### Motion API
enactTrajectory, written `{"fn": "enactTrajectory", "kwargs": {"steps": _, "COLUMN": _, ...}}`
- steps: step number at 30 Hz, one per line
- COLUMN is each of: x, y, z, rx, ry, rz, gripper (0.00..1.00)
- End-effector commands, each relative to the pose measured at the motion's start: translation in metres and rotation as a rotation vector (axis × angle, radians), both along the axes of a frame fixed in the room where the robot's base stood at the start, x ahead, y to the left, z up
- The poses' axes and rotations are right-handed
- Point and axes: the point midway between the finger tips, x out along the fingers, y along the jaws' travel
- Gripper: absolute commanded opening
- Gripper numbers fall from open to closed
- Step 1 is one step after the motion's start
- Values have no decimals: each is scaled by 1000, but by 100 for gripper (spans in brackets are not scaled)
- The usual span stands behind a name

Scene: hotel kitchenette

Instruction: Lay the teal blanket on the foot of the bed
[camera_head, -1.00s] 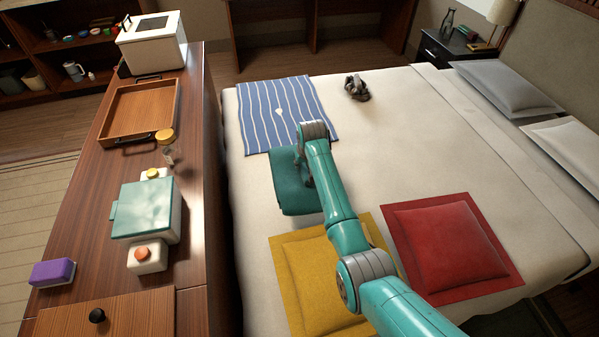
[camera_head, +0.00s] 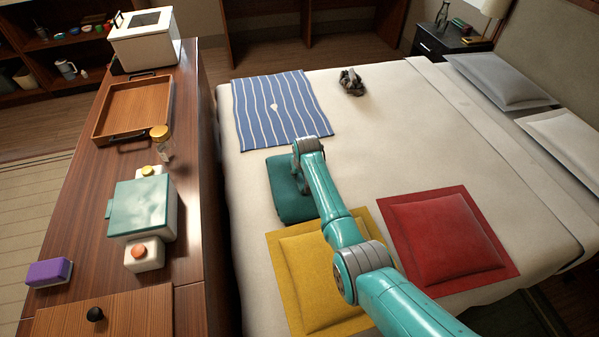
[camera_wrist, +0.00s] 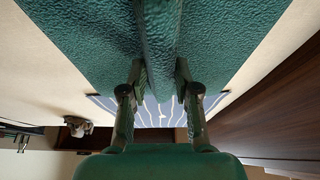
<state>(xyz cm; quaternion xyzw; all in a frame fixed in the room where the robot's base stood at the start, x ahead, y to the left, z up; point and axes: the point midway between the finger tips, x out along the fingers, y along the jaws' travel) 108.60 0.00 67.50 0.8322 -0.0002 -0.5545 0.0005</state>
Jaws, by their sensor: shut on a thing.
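The teal blanket (camera_head: 290,198) is a folded bundle at the bed's left edge, between the blue striped cloth and the yellow cushion. In the wrist view the blanket (camera_wrist: 85,35) fills the top, with a ridge of it between my fingers. My gripper (camera_wrist: 158,85) is shut on that ridge. In the head view my arm hides the gripper's fingertips and part of the blanket's right side. The blanket appears to be on or just above the white bed (camera_head: 400,150); I cannot tell which.
A blue striped cloth (camera_head: 262,115) lies behind the blanket, with a dark grey crumpled thing (camera_head: 351,82) nearby. Yellow (camera_head: 315,280) and red (camera_head: 445,235) cushions lie in front. A wooden counter (camera_head: 85,200) with a tray and containers runs along the left. The bed's middle is clear.

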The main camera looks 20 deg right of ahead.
Motion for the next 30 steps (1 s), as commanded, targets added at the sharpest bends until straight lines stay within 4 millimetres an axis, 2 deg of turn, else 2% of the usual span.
{"fn": "enactTrajectory", "kwargs": {"steps": 1, "x": 1, "y": 0, "z": 0, "rx": 0, "ry": -1, "rz": 0, "gripper": 0}}
{"fn": "enactTrajectory", "kwargs": {"steps": 2, "x": 0, "y": 0, "z": -2, "rx": 0, "ry": 1, "rz": 0, "gripper": 33}}
{"fn": "enactTrajectory", "kwargs": {"steps": 3, "x": 0, "y": 0, "z": -2, "rx": 0, "ry": 1, "rz": 0, "gripper": 43}}
{"fn": "enactTrajectory", "kwargs": {"steps": 5, "x": 0, "y": 0, "z": -2, "rx": 0, "ry": 1, "rz": 0, "gripper": 56}}
{"fn": "enactTrajectory", "kwargs": {"steps": 18, "x": -1, "y": 0, "z": 4, "rx": 0, "ry": -1, "rz": 0, "gripper": 56}}
{"fn": "enactTrajectory", "kwargs": {"steps": 23, "x": -7, "y": 0, "z": 19, "rx": 0, "ry": -2, "rz": 0, "gripper": 56}}
{"fn": "enactTrajectory", "kwargs": {"steps": 30, "x": -22, "y": 0, "z": 54, "rx": 0, "ry": -3, "rz": 0, "gripper": 56}}
